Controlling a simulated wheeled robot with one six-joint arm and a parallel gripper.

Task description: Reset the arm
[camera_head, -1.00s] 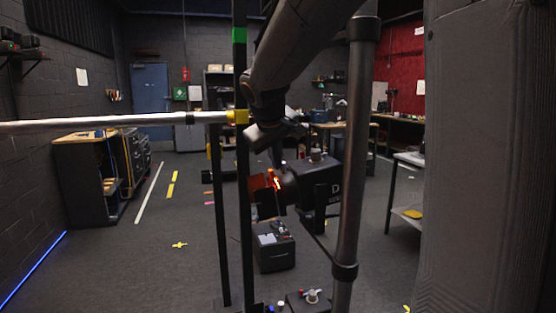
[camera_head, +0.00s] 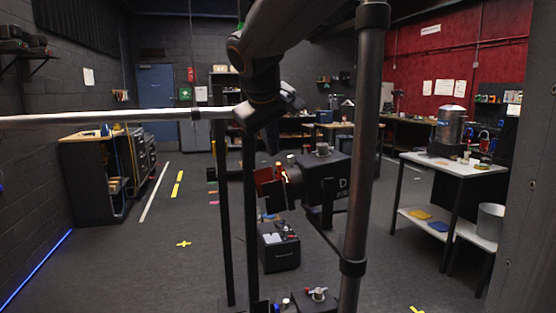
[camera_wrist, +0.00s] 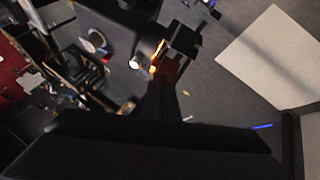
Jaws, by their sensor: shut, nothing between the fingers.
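My arm comes down from the top of the head view, and my gripper (camera_head: 272,150) points downward at its end. Its dark fingers look closed, with nothing seen between them. In the wrist view my gripper (camera_wrist: 158,98) shows as a dark, narrow shape above the black wrist housing. Behind and below it in the head view is a black machine (camera_head: 325,178) with a glowing orange part at its left end. A black box (camera_head: 279,250) with small items on top stands on the floor below. No contact between my gripper and these things can be made out.
A pale horizontal bar (camera_head: 110,118) and dark upright posts (camera_head: 222,210) stand close to my arm. A white table (camera_head: 455,163) with a metal urn (camera_head: 450,130) is at right. A wooden-topped cabinet (camera_head: 92,178) is at left. Open floor lies at left centre.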

